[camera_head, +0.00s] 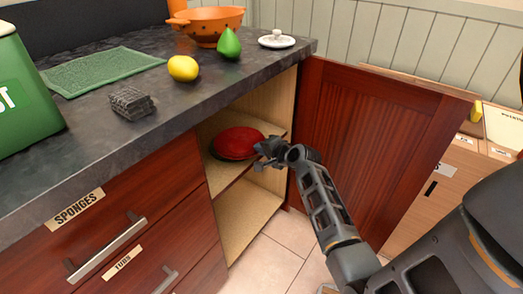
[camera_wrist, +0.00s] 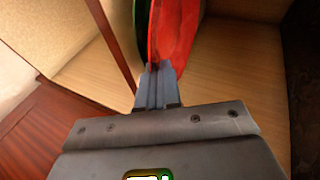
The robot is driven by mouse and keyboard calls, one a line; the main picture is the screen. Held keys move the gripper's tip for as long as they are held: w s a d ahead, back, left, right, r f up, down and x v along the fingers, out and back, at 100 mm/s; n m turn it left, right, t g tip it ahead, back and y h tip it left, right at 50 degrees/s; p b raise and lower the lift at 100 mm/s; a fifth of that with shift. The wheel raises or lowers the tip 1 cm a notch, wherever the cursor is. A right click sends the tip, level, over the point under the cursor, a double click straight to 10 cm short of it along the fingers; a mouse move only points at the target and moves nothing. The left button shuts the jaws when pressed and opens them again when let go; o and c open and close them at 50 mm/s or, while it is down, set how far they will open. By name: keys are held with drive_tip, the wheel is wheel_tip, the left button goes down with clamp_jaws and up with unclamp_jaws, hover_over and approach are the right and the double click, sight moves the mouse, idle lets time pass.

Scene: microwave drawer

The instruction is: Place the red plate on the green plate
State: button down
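The red plate (camera_head: 238,142) is on the upper shelf inside the open cabinet; it also shows in the wrist view (camera_wrist: 175,30). Part of a green rim, the green plate (camera_wrist: 141,28), shows beside and behind the red plate in the wrist view. The red plate appears to lie on or just above it; any gap is hard to see. My gripper (camera_head: 265,150) reaches into the cabinet at the red plate's right edge. In the wrist view my gripper's fingers (camera_wrist: 158,74) are close together with the red rim between their tips.
The open cabinet door (camera_head: 370,140) stands to the right of my arm. A shelf divider edge (camera_wrist: 112,40) runs close to the fingers. The lower compartment (camera_head: 250,215) looks empty. The counter above holds a lemon (camera_head: 183,68), a green pear (camera_head: 229,44) and an orange colander (camera_head: 207,24).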

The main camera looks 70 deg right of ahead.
drive_tip(key=shift+r, duration=0.1)
drive_tip(key=shift+f, duration=0.35)
drive_tip(key=c, duration=1.3)
unclamp_jaws()
drive_tip(key=shift+c, duration=0.2)
